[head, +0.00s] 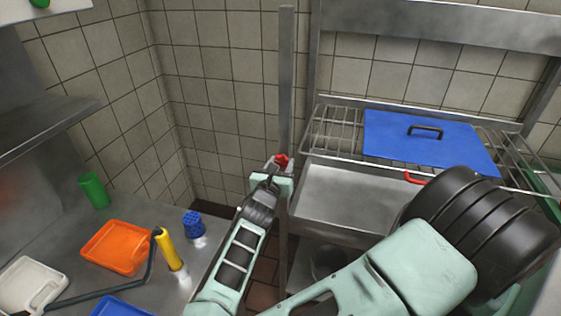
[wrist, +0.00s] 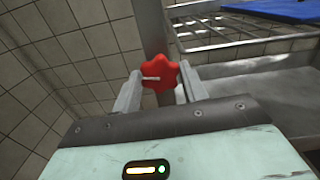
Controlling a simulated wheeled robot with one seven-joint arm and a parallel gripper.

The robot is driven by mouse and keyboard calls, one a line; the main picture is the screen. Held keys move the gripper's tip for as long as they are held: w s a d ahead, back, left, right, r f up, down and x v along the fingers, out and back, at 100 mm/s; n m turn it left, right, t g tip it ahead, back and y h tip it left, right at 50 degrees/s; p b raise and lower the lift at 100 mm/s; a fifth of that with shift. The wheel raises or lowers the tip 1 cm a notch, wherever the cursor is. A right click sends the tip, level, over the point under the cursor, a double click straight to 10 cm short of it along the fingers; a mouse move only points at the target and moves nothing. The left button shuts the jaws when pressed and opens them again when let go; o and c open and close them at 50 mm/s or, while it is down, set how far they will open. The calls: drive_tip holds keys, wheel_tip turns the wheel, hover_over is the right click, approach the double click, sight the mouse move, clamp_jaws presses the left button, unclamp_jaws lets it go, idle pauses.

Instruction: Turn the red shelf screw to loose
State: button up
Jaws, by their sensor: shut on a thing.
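The red shelf screw (head: 281,160) is a small lobed knob on the upright metal post (head: 286,80) beside the wire shelf. In the wrist view the red screw (wrist: 153,76) shows as a star-shaped knob with a pale line on its face. My gripper (wrist: 158,82) has one finger on each side of the knob and is shut on it. In the head view my gripper (head: 275,168) reaches up to the post, and its fingers partly hide the knob.
A wire shelf (head: 330,130) holding a blue lidded tray (head: 395,135) stands right of the post. Tiled walls stand behind.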

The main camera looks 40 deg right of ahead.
drive_tip(key=shift+f+n, duration=0.15)
drive_tip(key=shift+n, duration=0.15)
drive_tip(key=o, duration=1)
drive_tip(key=shift+c, duration=0.2)
drive_tip(key=b+v, duration=0.5)
drive_tip(key=v, duration=1.2)
drive_tip(key=shift+s+a, duration=0.2)
